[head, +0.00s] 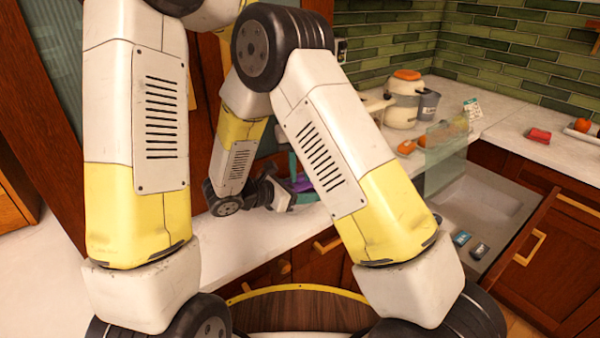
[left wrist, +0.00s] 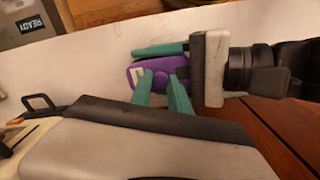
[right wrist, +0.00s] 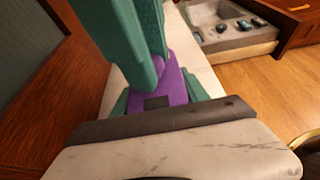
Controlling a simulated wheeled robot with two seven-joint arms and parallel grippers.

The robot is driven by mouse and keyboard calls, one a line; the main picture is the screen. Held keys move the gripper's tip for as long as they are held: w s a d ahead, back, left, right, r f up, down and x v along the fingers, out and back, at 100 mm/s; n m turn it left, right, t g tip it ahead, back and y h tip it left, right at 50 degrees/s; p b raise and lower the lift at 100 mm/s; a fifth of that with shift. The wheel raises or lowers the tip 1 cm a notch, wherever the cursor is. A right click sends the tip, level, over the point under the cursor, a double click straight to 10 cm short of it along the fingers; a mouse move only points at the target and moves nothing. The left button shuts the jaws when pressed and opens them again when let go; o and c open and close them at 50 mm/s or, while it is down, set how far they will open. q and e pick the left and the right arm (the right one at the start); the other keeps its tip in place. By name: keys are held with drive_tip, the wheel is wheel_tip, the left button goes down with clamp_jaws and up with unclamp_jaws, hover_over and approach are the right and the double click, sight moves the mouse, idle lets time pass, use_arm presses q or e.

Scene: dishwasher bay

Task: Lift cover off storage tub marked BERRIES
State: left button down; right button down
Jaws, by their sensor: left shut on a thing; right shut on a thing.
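A purple tub or cover (left wrist: 153,75) is between both grippers on the pale counter; it also shows in the right wrist view (right wrist: 176,84) and is a small purple patch in the head view (head: 302,183). It has a pale mark and a dark square patch; no word can be read. My left gripper (left wrist: 158,84), with teal fingers, is shut on it. My right gripper (right wrist: 156,92) is shut on the purple thing too, from another side. Large teal fingers hide part of it in the right wrist view. I cannot tell cover from tub body.
A white pot with an orange top (head: 403,98) and a grey pitcher (head: 428,106) stand farther back. The sink (head: 490,208) lies right, behind a clear panel (head: 446,165).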

sight(300, 176)
use_arm(q)
drive_tip(key=shift+r, duration=2.05)
use_arm(e)
drive_tip(key=shift+c, duration=2.4)
unclamp_jaws()
